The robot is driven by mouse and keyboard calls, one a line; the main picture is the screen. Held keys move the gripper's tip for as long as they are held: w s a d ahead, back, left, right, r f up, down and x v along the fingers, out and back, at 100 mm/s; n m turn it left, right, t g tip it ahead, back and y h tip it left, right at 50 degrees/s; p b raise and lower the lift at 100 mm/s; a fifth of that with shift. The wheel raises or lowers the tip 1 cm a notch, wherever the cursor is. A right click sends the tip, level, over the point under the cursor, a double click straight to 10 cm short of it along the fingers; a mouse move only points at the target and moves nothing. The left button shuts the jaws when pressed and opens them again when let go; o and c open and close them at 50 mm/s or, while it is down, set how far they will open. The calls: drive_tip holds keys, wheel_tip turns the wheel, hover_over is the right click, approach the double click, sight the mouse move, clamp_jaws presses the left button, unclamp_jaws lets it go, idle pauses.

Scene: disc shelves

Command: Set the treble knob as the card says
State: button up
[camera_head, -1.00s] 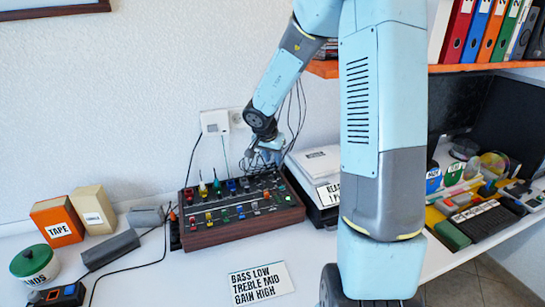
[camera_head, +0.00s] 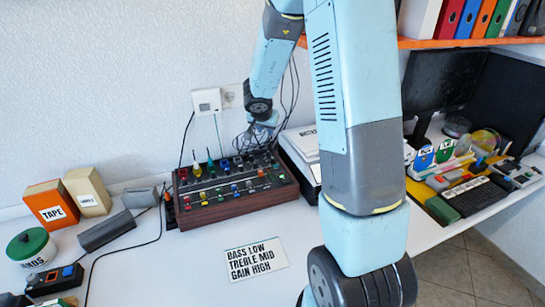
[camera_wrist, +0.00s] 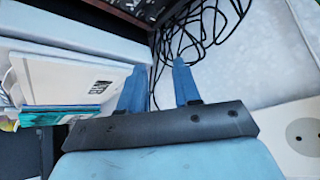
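A card (camera_head: 256,260) lies flat on the white table in front of the mixer and reads "BASS LOW TREBLE MID GAIN HIGH". The wood-sided mixer (camera_head: 240,207) stands behind it, with rows of coloured knobs and sliders on a dark top. The labels are too small to read, so I cannot tell which knob is treble. My gripper (camera_head: 262,132) is above the mixer's back right edge, near the wall. In the wrist view my gripper (camera_wrist: 158,76) has its two blue fingers apart with nothing between them. A corner of the mixer (camera_wrist: 150,10) shows at the top there.
Black cables (camera_wrist: 190,35) hang by the wall behind the mixer. A white-topped device (camera_head: 303,145) stands close on its right. An orange TAPE box (camera_head: 50,205) and a grey block (camera_head: 106,231) are at left. The table around the card is clear.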

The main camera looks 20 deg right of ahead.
drive_tip(key=w+n, duration=0.1)
drive_tip(key=n+g+y, duration=0.2)
approach(273, 158)
drive_tip(key=shift+x, duration=4.3)
clamp_jaws()
